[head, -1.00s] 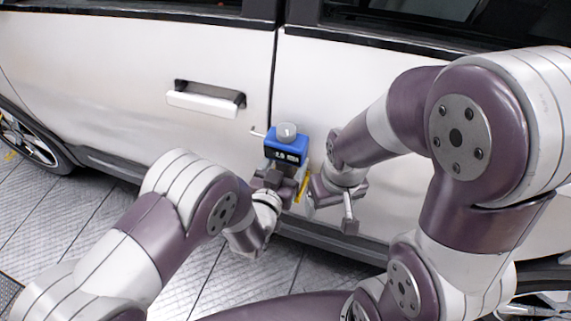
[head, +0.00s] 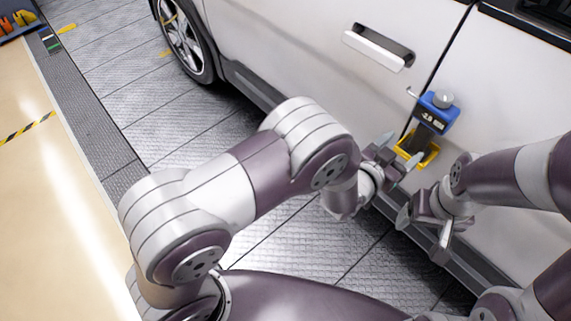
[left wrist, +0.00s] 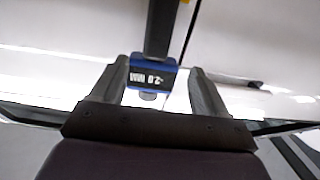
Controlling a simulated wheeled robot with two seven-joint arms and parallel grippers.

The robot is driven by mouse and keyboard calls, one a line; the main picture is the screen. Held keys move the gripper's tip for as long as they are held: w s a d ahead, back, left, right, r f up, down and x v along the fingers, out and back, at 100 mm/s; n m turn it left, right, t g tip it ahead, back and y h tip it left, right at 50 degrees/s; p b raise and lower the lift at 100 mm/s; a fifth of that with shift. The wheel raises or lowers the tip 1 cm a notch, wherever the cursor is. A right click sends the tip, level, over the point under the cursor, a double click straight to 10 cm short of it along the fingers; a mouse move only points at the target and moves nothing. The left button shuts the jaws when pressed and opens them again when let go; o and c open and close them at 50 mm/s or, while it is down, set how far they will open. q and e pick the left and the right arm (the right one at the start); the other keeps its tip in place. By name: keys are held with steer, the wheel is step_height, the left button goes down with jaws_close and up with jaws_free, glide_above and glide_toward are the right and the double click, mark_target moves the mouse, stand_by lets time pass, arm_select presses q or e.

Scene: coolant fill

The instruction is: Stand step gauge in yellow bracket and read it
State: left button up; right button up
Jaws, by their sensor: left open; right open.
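The step gauge (head: 437,112) is blue with a grey knob on top and a dark stem. It stands upright in the yellow bracket (head: 432,157) against the white car door. Its lit display appears to read about -2 mm; the last digit is too small to be sure. The gauge also shows upside down in the left wrist view (left wrist: 152,77), between and beyond the fingers. My left gripper (head: 399,158) is open and empty, just left of and below the gauge. My right gripper (head: 421,234) is open and empty, lower down in front of the sill.
The white car's door handle (head: 379,46) is above left of the gauge, and a wheel (head: 182,38) is at upper left. The metal plate floor (head: 130,90) is clear. Bins with orange items (head: 15,22) stand at the far upper left.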

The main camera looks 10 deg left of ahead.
arm_select(q)
steer(key=s+a+n+g+y, duration=0.1)
steer(key=a+n+g+y, duration=0.45)
steer(key=a, duration=1.35)
steer(key=s+a+r+g+y, duration=0.1)
steer(key=s+a+g+y, duration=0.1)
steer(key=s+a, duration=0.4)
steer(key=s+a+n+g+y, duration=0.1)
steer(key=s+a+g, duration=0.4)
steer(key=s, duration=0.6)
steer(key=shift+a+r+y, duration=0.35)
steer(key=shift+a, duration=0.45)
